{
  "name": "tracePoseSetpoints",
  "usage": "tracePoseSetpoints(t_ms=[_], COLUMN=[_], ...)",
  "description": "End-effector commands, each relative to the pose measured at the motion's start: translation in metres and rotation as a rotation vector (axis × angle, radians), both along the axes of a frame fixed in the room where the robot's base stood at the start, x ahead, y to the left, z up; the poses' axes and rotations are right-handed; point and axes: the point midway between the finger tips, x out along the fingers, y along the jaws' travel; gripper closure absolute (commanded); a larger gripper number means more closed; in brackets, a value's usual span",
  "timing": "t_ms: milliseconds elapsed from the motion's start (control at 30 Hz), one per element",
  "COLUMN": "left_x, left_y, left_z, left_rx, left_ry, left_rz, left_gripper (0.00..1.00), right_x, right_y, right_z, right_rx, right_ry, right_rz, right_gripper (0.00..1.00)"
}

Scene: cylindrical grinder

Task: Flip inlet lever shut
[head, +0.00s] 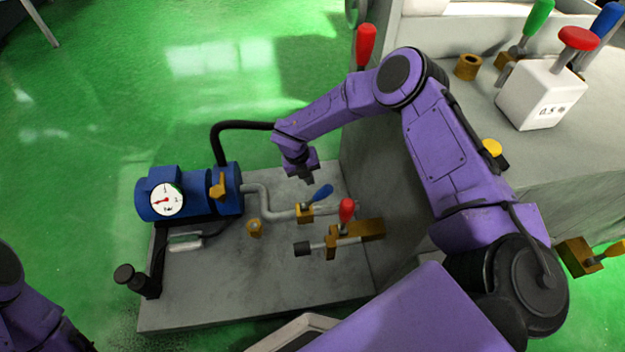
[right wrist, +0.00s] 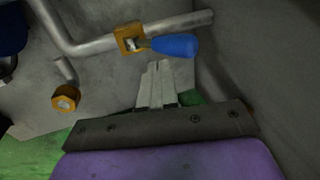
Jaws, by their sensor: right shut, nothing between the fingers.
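A blue-handled lever (head: 320,194) sits on a brass valve (head: 304,213) on the grey pipe. In the right wrist view the blue handle (right wrist: 175,46) points right from its valve (right wrist: 129,38), at an angle to the pipe. A red-handled lever (head: 346,210) stands upright on a brass fitting nearby; no label shows which lever is the inlet. My right gripper (head: 308,180) is above and just behind the blue handle. Its fingers (right wrist: 158,68) are shut and empty, pointing toward the handle, apparently apart from it. My left gripper is out of view; only part of its arm shows.
A blue pump with a gauge (head: 166,199) stands left on the grey base plate (head: 220,300). A small brass fitting (head: 254,228) is near the pipe. The grey machine (head: 400,190) rises close on the right. Another red lever (head: 366,45) is at the back.

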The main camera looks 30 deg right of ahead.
Motion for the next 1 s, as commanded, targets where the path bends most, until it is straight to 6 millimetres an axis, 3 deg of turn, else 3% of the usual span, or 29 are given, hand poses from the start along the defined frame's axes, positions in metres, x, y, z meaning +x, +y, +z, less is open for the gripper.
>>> tracePoseSetpoints(t_ms=[33, 100, 333, 1000], left_x=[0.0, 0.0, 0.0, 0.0], left_y=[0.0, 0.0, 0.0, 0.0], left_z=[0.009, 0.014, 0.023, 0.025], left_rx=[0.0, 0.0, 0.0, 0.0], left_ry=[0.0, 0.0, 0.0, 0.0], left_rz=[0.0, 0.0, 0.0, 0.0], left_gripper=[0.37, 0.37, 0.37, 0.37], right_x=[-0.002, -0.004, -0.01, -0.011], right_y=[-0.006, -0.011, -0.025, -0.027], right_z=[0.017, 0.033, 0.069, 0.077], right_rx=[0.002, 0.002, 0.0, 0.0], right_ry=[-0.001, -0.001, 0.0, 0.001], right_rz=[-0.005, -0.006, -0.006, -0.003], right_gripper=[1.0, 1.0, 1.0, 1.0])
